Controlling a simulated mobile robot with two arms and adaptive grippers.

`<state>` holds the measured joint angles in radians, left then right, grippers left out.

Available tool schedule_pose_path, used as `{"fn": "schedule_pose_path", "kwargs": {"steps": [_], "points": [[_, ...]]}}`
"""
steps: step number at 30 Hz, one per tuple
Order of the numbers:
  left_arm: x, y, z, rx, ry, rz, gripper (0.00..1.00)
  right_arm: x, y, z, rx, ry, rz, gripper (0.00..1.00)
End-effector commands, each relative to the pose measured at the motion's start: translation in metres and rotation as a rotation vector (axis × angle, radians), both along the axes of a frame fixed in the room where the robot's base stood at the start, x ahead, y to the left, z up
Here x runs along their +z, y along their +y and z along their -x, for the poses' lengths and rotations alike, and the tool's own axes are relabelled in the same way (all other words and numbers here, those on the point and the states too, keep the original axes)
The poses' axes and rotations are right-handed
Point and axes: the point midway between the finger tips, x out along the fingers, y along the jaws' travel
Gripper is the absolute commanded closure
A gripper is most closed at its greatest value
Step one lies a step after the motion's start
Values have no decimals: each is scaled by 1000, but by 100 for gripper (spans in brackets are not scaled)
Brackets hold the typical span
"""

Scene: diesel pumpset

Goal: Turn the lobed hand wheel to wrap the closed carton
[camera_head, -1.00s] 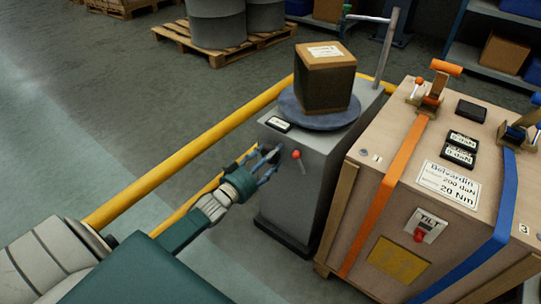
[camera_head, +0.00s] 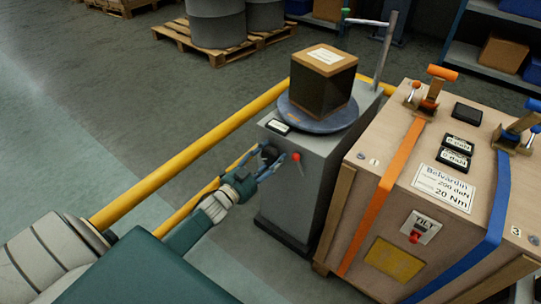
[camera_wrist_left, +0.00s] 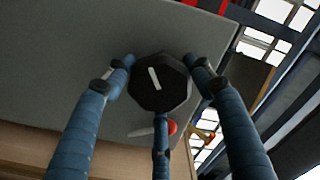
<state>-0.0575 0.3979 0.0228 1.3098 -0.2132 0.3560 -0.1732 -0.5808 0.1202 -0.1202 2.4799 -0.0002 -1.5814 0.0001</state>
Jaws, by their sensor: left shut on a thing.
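The lobed hand wheel is a black knob with a white pointer mark, in the middle of the left wrist view (camera_wrist_left: 159,84). It sits on the side of the grey machine cabinet (camera_head: 300,190). My left gripper (camera_head: 268,164) is shut on the hand wheel, with blue fingers around it; they also show in the left wrist view (camera_wrist_left: 160,95). The closed carton (camera_head: 322,82) stands on the round turntable (camera_head: 345,122) on top of the cabinet, with dark wrapped-looking sides and a white label on its brown top. My right gripper is not in view.
A red-knobbed lever (camera_head: 296,158) is close beside the hand wheel. A wooden crate (camera_head: 385,200) with orange and blue straps stands to the right. Yellow rails (camera_head: 180,165) run at the left. A pallet with grey drums (camera_head: 217,30) is behind.

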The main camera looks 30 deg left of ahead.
Motion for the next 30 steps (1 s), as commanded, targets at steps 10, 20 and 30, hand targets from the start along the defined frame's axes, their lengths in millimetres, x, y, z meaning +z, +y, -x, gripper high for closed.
{"fn": "schedule_pose_path", "kwargs": {"steps": [10,20,30], "points": [[-8,5,3,8,-2,-253,72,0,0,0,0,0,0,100],[-7,6,3,10,-11,-362,72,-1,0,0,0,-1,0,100],[-7,7,3,11,-12,-381,72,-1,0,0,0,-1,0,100]]}}
